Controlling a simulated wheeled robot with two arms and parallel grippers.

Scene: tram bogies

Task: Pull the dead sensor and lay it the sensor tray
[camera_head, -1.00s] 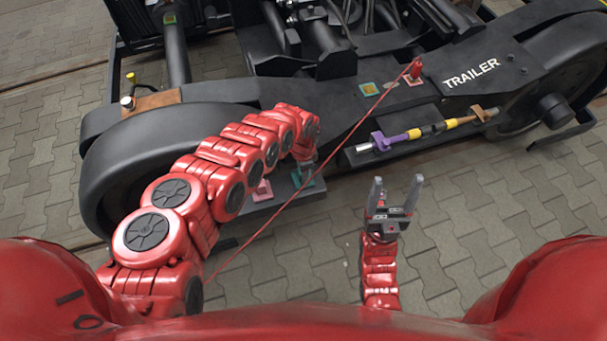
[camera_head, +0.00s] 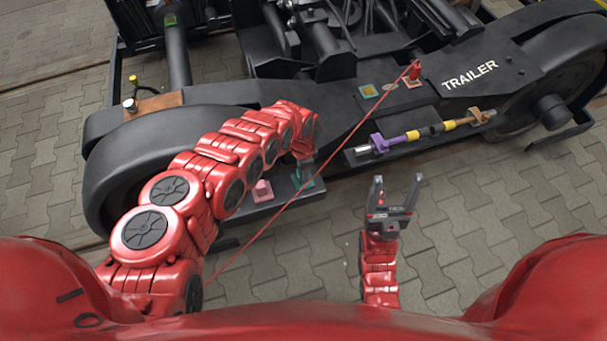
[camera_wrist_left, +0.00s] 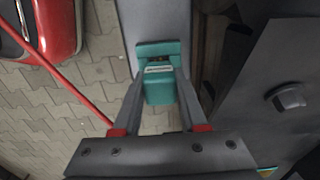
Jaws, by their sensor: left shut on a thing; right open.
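My left gripper (camera_head: 305,172) is low over the narrow grey shelf in front of the bogie. In the left wrist view its fingers (camera_wrist_left: 158,98) are shut on a teal block (camera_wrist_left: 160,86) with a pale label. The block is at a teal base (camera_wrist_left: 150,48) on the shelf; I cannot tell whether it is seated or lifted. A red sensor-like piece (camera_head: 415,71) stands on the bogie frame, with a red cable running toward me. My right gripper (camera_head: 396,187) is open and empty over the paving. I cannot tell which piece is the dead sensor.
A pink block (camera_head: 262,189) is on the grey shelf (camera_head: 283,201), left of my left gripper. A green-and-yellow square (camera_head: 369,91) is on the bogie frame. A banded rod (camera_head: 430,130) lies in purple and brown holders. Open paving (camera_head: 480,220) is at the right.

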